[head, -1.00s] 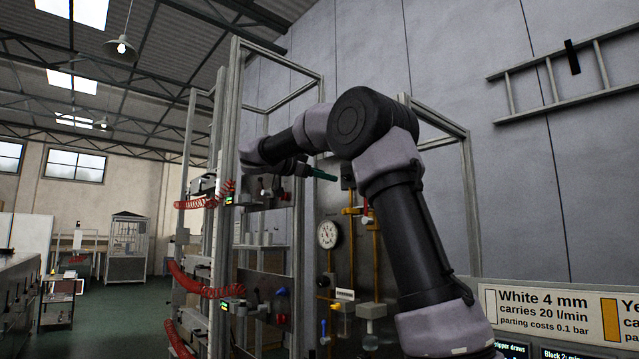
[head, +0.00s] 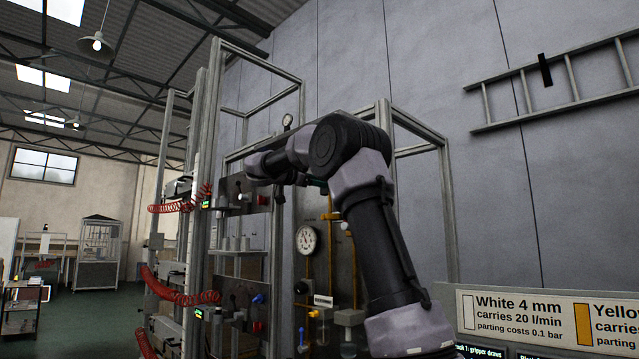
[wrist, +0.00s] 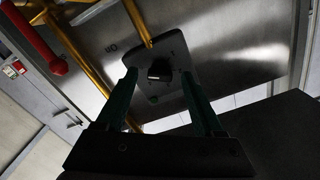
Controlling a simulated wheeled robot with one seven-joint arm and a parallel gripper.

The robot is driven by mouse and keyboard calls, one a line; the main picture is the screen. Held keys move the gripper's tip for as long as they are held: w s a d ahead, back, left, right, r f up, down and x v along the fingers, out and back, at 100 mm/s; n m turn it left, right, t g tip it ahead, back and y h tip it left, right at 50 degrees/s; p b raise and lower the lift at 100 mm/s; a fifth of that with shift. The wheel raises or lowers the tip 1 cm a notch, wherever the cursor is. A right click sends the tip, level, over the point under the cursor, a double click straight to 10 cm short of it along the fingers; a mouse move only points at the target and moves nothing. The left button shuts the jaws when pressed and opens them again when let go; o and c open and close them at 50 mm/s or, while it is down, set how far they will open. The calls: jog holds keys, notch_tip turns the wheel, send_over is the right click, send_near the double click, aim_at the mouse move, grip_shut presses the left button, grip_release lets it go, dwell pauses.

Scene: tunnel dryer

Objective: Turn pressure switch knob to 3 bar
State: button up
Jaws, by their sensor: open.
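The pressure switch is a dark plate (wrist: 165,62) on a metal panel in the wrist view. A small black knob (wrist: 159,71) sits at its middle. My gripper (wrist: 158,75) is open, with one green finger on each side of the knob in the picture. I see no contact, and cannot tell how far the fingertips are from it. The knob's scale and pointer setting are not readable.
A round white pressure gauge (head: 306,240) and brass pipes (head: 333,250) are on the panel below my arm. A red-ended lever (wrist: 55,62) and yellow pipes (wrist: 85,55) are near the switch. Metal frame posts (head: 215,150) and red coiled hoses (head: 180,295) stand to the left.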

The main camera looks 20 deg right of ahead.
grip_shut()
jog(key=shift+n, duration=0.4)
jog(key=n, duration=2.2)
jog(key=shift+w+n, duration=0.1)
jog(key=shift+n, duration=0.3)
dwell(0.4)
grip_release()
